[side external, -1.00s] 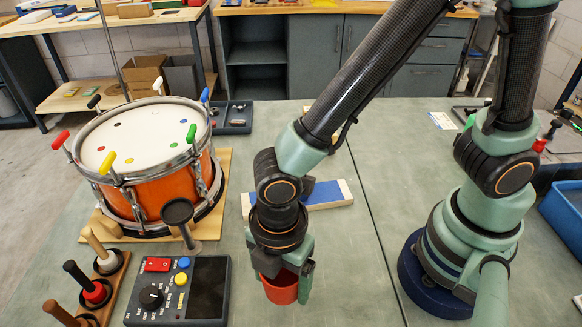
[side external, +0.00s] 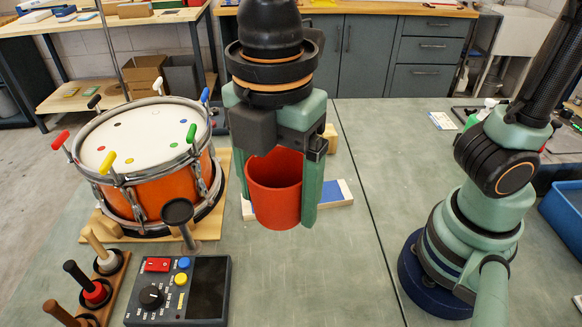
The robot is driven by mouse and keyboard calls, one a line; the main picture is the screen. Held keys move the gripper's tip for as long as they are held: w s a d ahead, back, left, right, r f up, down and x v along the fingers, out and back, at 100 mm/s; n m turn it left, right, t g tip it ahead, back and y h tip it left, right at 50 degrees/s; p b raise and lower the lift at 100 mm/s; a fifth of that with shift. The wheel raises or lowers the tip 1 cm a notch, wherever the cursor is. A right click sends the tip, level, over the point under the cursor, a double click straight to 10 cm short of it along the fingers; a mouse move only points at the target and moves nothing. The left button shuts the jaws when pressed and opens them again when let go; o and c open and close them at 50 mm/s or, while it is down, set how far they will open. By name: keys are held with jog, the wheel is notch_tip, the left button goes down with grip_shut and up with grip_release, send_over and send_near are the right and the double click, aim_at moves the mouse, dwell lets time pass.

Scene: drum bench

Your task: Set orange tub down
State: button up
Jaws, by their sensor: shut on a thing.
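The orange tub (side external: 273,190) looks red-orange, open at the top and upright. My gripper (side external: 280,208) is shut on it, with the green right finger along the tub's right side. The other finger is largely hidden at the tub's left. The tub appears held up above the green bench (side external: 300,285), in front of a blue-and-white board (side external: 335,192) that it partly hides.
An orange drum (side external: 150,185) with coloured tuning keys stands at the left. A control box (side external: 180,290) and a rack of mallets (side external: 100,285) are front left. A blue bin (side external: 562,215) is at the right edge. The front middle bench is clear.

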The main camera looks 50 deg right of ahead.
jog(key=w+d+r, duration=0.2)
jog(key=w+d, duration=0.1)
jog(key=w, duration=0.8)
jog(key=w+d+r, duration=0.1)
jog(key=w+d, duration=0.3)
jog(key=w, duration=0.8)
jog(key=w+d+f+n, duration=0.1)
jog(key=w+d+f, duration=0.1)
jog(key=w+d, duration=0.6)
jog(key=w+d+f, duration=0.1)
jog(key=w+d, duration=0.3)
jog(key=d, duration=0.8)
notch_tip(320, 180, down, 25)
jog(key=shift+w+r, duration=0.15)
jog(key=shift+a, duration=0.1)
